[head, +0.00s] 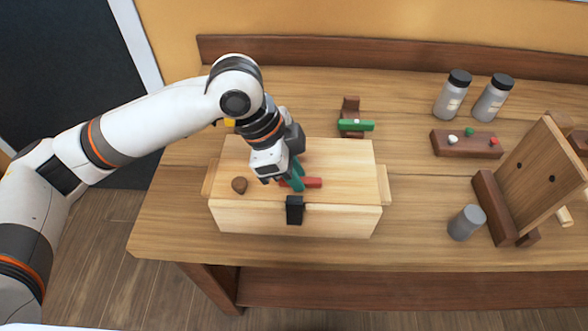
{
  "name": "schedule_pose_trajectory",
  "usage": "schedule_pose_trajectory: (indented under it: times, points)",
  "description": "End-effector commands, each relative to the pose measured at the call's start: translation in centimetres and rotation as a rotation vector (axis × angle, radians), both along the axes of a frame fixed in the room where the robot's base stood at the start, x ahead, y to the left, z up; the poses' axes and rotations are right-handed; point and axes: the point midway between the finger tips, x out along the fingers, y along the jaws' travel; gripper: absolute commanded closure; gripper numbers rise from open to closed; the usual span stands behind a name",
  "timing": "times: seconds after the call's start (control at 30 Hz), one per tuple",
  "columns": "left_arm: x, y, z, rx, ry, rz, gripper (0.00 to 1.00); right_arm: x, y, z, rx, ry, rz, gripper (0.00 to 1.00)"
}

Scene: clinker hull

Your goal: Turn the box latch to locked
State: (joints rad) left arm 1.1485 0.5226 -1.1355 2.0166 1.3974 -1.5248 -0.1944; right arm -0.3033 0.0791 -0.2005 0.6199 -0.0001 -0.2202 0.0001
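A pale wooden box (340,160) with a closed lid stands on the workbench. A black latch piece (295,211) sits at the middle of its front top edge. A short red bar (313,182) lies across the lid just behind it, pointing left to right. My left gripper (294,181) reaches down over the lid, its teal fingers overlapping the left part of the red bar. The fingers hide part of the bar, and I cannot tell whether they grip it. My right gripper is not in view.
A brown knob (239,185) is on the lid's left. A green bar on a brown stand (355,125) is behind the box. Two grey jars (453,95), a dark block with coloured pegs (467,144), a grey cylinder (466,223) and a tilted wooden board (540,175) stand to the right.

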Motion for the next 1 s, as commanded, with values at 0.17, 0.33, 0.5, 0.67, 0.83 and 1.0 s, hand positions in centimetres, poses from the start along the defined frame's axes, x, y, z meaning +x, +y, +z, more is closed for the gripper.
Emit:
schedule_pose_trajectory:
  times: [0.17, 0.33, 0.5, 0.67, 0.83, 1.0]
  points:
    - [0.0, 0.0, 0.0, 0.000, 0.000, 0.000, 1.00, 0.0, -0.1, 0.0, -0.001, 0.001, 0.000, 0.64]
    - [0.0, 0.0, 0.1, 0.000, 0.000, -0.008, 1.00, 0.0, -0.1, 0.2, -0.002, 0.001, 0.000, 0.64]
    - [0.0, 0.0, 0.3, 0.000, 0.002, -0.054, 1.00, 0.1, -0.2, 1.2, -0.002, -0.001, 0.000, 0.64]
    - [0.1, 0.0, 0.5, 0.001, 0.003, -0.143, 1.00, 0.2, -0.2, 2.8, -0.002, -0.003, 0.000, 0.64]
    - [0.1, 0.0, 0.6, 0.001, 0.004, -0.286, 1.00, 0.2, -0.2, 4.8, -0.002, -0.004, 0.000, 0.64]
    - [0.2, 0.0, 0.5, 0.000, 0.004, -0.447, 1.00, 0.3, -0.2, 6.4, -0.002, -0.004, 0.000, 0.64]
